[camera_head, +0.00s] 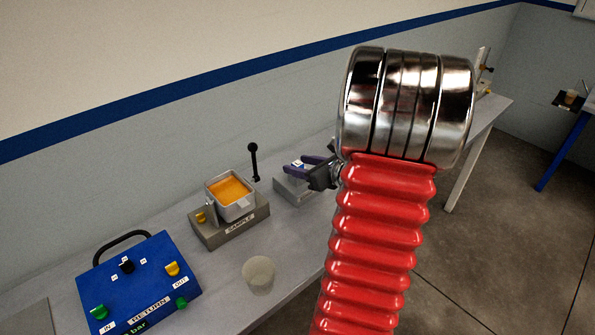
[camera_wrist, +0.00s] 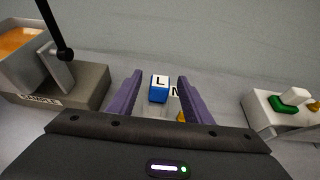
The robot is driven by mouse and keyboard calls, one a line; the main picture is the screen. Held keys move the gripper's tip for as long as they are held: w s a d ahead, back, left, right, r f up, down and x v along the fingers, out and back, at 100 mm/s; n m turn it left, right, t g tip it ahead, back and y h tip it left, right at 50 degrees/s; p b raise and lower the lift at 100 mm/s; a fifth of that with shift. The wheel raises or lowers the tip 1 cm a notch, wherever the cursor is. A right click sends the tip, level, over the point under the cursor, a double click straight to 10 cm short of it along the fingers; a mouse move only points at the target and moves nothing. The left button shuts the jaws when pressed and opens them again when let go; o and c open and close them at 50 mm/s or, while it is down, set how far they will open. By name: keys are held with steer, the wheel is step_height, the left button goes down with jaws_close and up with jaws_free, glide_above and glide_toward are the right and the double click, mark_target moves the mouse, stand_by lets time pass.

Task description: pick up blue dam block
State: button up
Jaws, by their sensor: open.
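The blue dam block (camera_wrist: 158,95) has a white top marked with a black L. In the wrist view it lies between and just beyond the two purple fingers of my gripper (camera_wrist: 160,90), with a gap on each side. My gripper is open and empty. In the head view my gripper (camera_head: 307,167) is low over a grey stand (camera_head: 292,190), and the block (camera_head: 297,164) shows as a small blue and white piece by the fingertips. The block's lower part and its contact with the stand are hidden.
A grey SAMPLE stand with an orange-filled tray (camera_head: 230,190) and a black lever (camera_head: 254,160) is left of my gripper. A white unit with a green knob (camera_wrist: 290,97) is to the right in the wrist view. A blue RETURN box (camera_head: 140,285) and pale cup (camera_head: 258,272) share the bench.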

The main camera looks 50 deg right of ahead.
mark_target(294, 163)
steer(key=shift+w, duration=0.15)
steer(key=x, duration=0.5)
stand_by(0.5)
steer(key=c, duration=1.1)
steer(key=shift+c, duration=0.2)
step_height(294, 163, up, 10)
stand_by(0.6)
